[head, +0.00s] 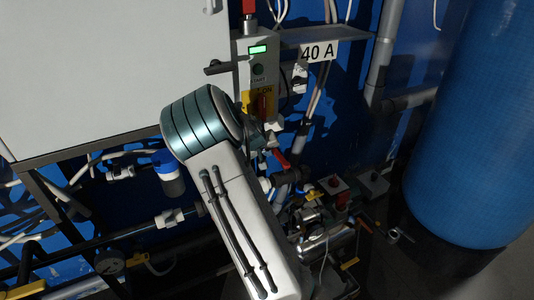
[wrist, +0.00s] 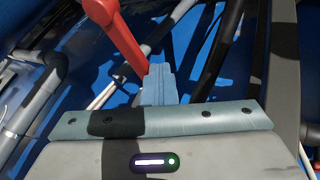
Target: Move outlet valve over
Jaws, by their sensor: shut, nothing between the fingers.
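A red valve lever (wrist: 118,38) stands out large in the wrist view, running from upper left down to the fingertips. It is probably the outlet valve's handle. In the head view a small red lever (head: 281,159) shows just right of my arm. My gripper (wrist: 158,80) is shut and empty, with its fingertips close beside the lower end of the red lever. I cannot tell whether they touch. In the head view my arm hides much of the pipework around the lever, and the fingers are hard to make out.
A control box (head: 258,70) with a green display stands above, beside a "40 A" label (head: 318,52). A white cabinet (head: 100,75) is at upper left and a large blue tank (head: 475,120) at right. Pipes, hoses and small valves crowd the area below.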

